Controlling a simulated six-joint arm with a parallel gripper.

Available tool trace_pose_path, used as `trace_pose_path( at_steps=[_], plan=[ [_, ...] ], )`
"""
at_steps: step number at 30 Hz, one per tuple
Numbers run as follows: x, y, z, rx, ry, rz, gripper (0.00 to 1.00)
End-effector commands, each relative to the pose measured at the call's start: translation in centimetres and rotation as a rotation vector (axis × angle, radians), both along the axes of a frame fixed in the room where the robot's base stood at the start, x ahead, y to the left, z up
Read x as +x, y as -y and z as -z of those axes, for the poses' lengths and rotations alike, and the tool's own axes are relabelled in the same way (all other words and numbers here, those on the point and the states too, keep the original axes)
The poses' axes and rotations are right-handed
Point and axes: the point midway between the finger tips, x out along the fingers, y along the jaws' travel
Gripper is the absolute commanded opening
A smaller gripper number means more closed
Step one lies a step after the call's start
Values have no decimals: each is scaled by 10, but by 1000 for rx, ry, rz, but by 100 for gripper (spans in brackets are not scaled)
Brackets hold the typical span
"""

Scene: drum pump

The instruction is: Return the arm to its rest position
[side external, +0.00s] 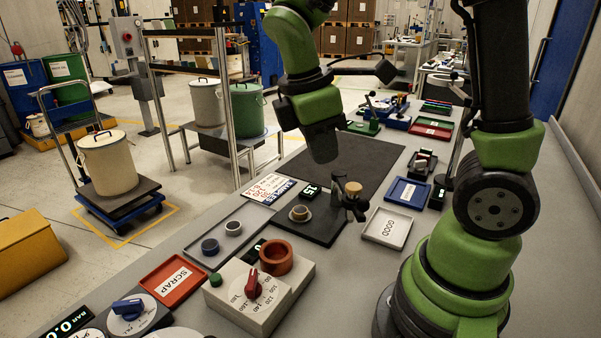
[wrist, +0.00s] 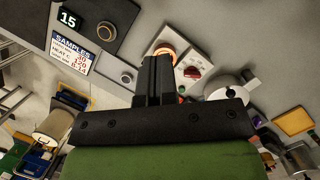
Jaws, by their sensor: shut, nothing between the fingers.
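My gripper (side external: 323,150) hangs over the black mat on the bench, pointing down, with green arm links above it. Its black fingers are together and empty in the wrist view (wrist: 154,78). Nothing is held. In the side view it is clear above the mat, behind a small stand with a tan knob (side external: 353,188). In the wrist view, the fingers partly cover the bench near an orange-brown ring (wrist: 165,50).
A control box (side external: 292,295) with a red knob stands in front. A red SCRAP tray (side external: 173,281), a white GOOD tray (side external: 388,228) and a blue tray (side external: 408,192) lie on the bench. A SAMPLES sign (side external: 270,188) is left of the mat. Drums stand beyond the bench.

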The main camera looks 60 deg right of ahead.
Motion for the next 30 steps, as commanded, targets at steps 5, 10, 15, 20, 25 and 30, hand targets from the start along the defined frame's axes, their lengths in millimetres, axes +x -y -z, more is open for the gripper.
trace_pose_path(
  at_steps=[5, 10, 15, 20, 25, 30],
  plan=[
    [-17, -14, -26, 85, 226, 257, 0],
    [-41, -33, -51, 266, 490, 627, 0],
    [-60, -47, -66, 464, 654, 932, 0],
    [-68, -52, -73, 580, 714, 1085, 0],
    [-70, -53, -74, 607, 724, 1124, 0],
    [-70, -53, -74, 606, 723, 1121, 0]
  ],
)
